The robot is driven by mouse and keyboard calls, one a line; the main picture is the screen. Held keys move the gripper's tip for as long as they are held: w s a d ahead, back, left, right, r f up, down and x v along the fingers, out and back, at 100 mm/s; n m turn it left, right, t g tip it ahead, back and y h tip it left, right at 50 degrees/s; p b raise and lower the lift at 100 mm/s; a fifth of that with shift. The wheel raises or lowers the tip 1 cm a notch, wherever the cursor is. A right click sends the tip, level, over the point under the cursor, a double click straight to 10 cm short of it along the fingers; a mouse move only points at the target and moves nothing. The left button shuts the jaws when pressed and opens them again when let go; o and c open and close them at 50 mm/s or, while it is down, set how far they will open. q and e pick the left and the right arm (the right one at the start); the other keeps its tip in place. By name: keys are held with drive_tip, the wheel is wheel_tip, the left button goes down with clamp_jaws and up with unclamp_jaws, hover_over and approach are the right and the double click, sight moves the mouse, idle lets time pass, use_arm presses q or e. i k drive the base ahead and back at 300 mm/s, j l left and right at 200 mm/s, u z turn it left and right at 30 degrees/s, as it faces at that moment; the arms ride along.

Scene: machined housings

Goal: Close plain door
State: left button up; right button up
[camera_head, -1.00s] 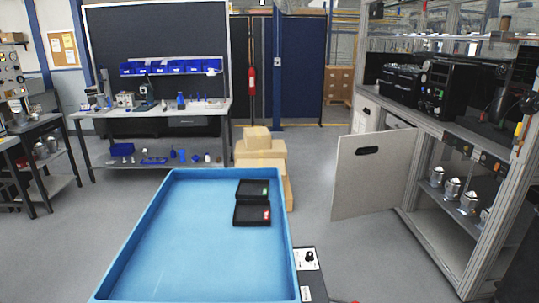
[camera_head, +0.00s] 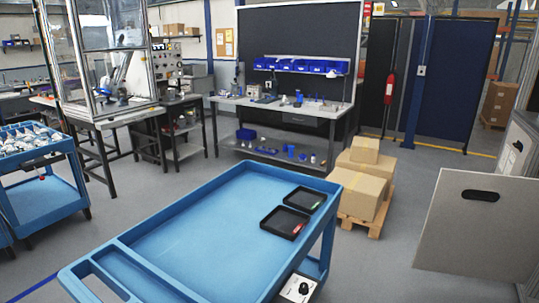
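The plain door (camera_head: 480,222) is a flat light-grey panel with a dark oval handle slot (camera_head: 481,195) near its top. It stands swung open at the right edge of the head view, sticking out from the workbench cabinet (camera_head: 520,140). The cabinet is mostly cut off by the frame. Neither of my grippers shows in the head view.
A blue cart (camera_head: 190,235) with two black trays (camera_head: 284,222) stands in front, left of the door. Cardboard boxes (camera_head: 357,188) on a pallet stand behind it. Grey floor (camera_head: 385,265) is clear between cart and door. Another blue cart (camera_head: 45,190) stands at left.

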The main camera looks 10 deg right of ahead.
sight(477, 225)
drive_tip(key=i+l+u, duration=0.1)
drive_tip(key=l+u, duration=0.25)
drive_tip(key=l, duration=0.35)
drive_tip(key=l+u, duration=0.3)
drive_tip(key=l, duration=0.35)
drive_tip(key=k+l+u, duration=0.1)
drive_tip(key=l+u, duration=0.25)
drive_tip(key=l, duration=0.35)
drive_tip(key=k+l+u, duration=0.15)
drive_tip(key=l+u, duration=0.15)
drive_tip(key=l, duration=0.4)
drive_tip(key=l+u, duration=0.25)
drive_tip(key=l, duration=0.9)
drive_tip(key=l+z, duration=0.15)
drive_tip(key=z, duration=0.25)
drive_tip(key=i+l+z, duration=0.1)
drive_tip(key=z, duration=0.25)
drive_tip(key=l+z, duration=0.1)
drive_tip(key=z, duration=0.75)
drive_tip(key=i+z, duration=0.1)
drive_tip(key=z, duration=0.85)
drive_tip(key=i+z, duration=0.1)
drive_tip(key=z, duration=0.4)
drive_tip(key=j+z, duration=0.1)
drive_tip(key=z, duration=0.35)
